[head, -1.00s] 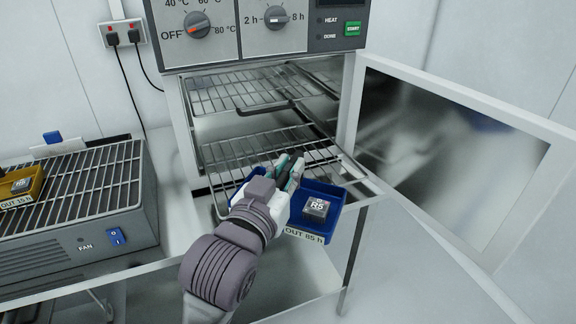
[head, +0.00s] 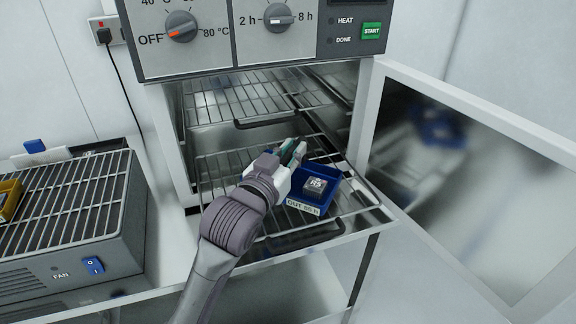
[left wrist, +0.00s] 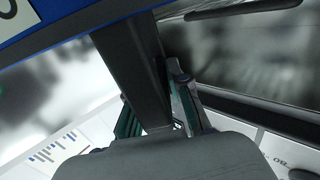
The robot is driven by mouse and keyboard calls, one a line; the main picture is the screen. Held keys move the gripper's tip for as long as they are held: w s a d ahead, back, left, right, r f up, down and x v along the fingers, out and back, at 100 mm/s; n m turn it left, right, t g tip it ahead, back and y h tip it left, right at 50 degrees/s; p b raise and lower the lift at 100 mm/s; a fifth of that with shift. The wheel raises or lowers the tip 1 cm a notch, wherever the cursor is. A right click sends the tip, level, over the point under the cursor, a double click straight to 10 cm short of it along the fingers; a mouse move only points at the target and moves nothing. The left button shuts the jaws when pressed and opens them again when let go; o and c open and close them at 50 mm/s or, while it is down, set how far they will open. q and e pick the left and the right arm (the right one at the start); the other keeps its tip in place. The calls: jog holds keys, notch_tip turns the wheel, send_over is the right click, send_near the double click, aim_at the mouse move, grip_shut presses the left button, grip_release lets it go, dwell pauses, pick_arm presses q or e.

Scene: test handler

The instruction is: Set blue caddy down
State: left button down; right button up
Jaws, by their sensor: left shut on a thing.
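The blue caddy (head: 326,171) is in the head view at the pulled-out lower wire rack (head: 345,208) of the oven. In the left wrist view the handle stands between the fingers, with the blue caddy wall (left wrist: 75,32) above. I cannot tell whether the caddy touches the rack. My right gripper is not in view.
The oven's glass door (head: 460,170) stands open at the right. An upper rack (head: 235,103) sits above. At the left, a fan unit (head: 70,220) with a wire top holds a yellow caddy (head: 10,197). Free rack shows in front of the blue caddy.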

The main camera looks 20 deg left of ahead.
pick_arm(q)
jog(key=w, duration=0.1)
jog(key=w+a+f, duration=0.1)
jog(key=w, duration=0.1)
jog(key=shift+a+f, duration=0.3)
jog(key=shift+f, duration=0.45)
notch_tip(320, 180, down, 3)
jog(key=shift+f, duration=0.25)
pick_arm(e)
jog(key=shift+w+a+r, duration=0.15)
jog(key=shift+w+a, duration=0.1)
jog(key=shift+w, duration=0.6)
pick_arm(q)
jog(key=c, duration=1.1)
grip_release()
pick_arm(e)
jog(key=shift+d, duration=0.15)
